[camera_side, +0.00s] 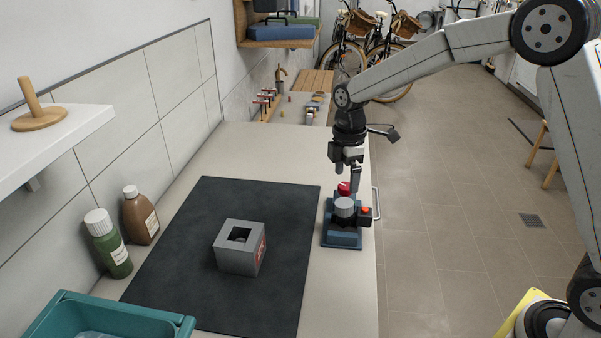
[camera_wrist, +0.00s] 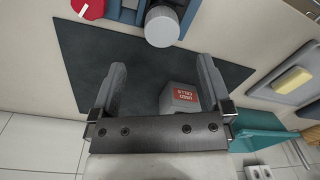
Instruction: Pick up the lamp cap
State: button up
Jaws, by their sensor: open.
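A blue device (camera_side: 342,238) stands near the right edge of the counter. On it sits a grey round cap (camera_side: 345,207), which looks like the lamp cap. It also shows in the wrist view as a grey cylinder (camera_wrist: 162,27), beyond my fingertips at the top. A red knob (camera_side: 344,188) is just behind the cap and shows with a white mark in the wrist view (camera_wrist: 88,8). My gripper (camera_side: 352,180) is above and behind the device, pointing down. In the wrist view its two fingers (camera_wrist: 162,66) are apart, with nothing between them.
A grey box (camera_side: 240,258) with a square opening, labelled "used cells", stands on the dark mat (camera_side: 195,285). A green bottle (camera_side: 108,245), a brown bottle (camera_side: 140,215) and a teal bin (camera_side: 105,318) are at left. The mat's far part is clear.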

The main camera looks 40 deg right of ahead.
aim_at(344, 203)
jog(key=shift+f, duration=0.1)
jog(key=shift+f, duration=1.2)
jog(key=shift+f, duration=0.1)
jog(key=shift+s+a+f, duration=0.1)
jog(key=shift+a+f, duration=0.05)
jog(key=shift+f, duration=1.1)
jog(key=shift+s+a+f, duration=0.1)
jog(key=shift+f, duration=1.15)
jog(key=shift+c, duration=0.2)
grip_shut()
jog(key=shift+r, duration=0.1)
